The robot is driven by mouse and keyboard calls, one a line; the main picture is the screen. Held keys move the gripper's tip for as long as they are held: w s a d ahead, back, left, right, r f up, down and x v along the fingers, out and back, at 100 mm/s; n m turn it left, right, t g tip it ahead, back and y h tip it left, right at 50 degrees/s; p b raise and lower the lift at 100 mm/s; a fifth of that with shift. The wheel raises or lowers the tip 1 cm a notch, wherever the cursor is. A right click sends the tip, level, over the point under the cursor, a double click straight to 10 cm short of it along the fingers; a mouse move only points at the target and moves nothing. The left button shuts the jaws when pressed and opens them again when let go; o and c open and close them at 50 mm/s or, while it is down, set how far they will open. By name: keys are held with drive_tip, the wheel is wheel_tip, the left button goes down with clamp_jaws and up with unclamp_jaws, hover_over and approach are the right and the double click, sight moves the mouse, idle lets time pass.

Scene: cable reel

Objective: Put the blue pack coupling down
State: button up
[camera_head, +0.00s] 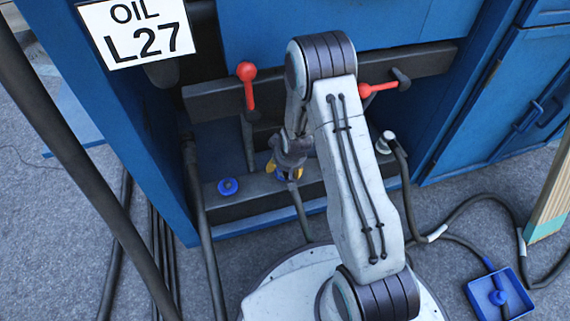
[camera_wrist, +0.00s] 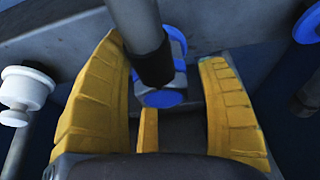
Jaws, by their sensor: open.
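My gripper (camera_head: 285,172) is open at the ledge under the blue cabinet, its yellow fingers spread. In the wrist view, a dark-sleeved hose end with blue parts, seemingly the blue pack coupling (camera_wrist: 165,97), lies between the open fingers (camera_wrist: 175,110). Gaps show on both sides of it. Its grey hose (camera_head: 301,215) runs down from my gripper in the head view, where the coupling itself is mostly hidden. I cannot tell whether it is seated in a port.
A blue round fitting (camera_head: 228,186) sits on the ledge left of my gripper. Red-handled levers (camera_head: 247,72) (camera_head: 377,88) stand above on either side. A white coupling (camera_head: 388,138) with its hose is at the right. It seems also to show in the wrist view (camera_wrist: 24,90). Hoses cross the floor.

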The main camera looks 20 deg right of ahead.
drive_tip(key=shift+r, duration=0.1)
drive_tip(key=shift+r, duration=0.2)
drive_tip(key=s+r+p, duration=0.2)
drive_tip(key=s+r, duration=0.3)
drive_tip(key=r, duration=0.4)
drive_tip(key=s+r+g+p, duration=0.1)
drive_tip(key=s+r, duration=0.3)
drive_tip(key=r, duration=0.4)
drive_tip(key=s+r+p, duration=0.2)
drive_tip(key=s+r, duration=0.3)
drive_tip(key=r, duration=0.4)
drive_tip(key=s+r, duration=0.3)
drive_tip(key=s, duration=0.3)
drive_tip(key=s+r+g, duration=0.1)
drive_tip(key=s+r, duration=0.1)
drive_tip(key=s, duration=0.5)
drive_tip(key=shift+r, duration=0.4)
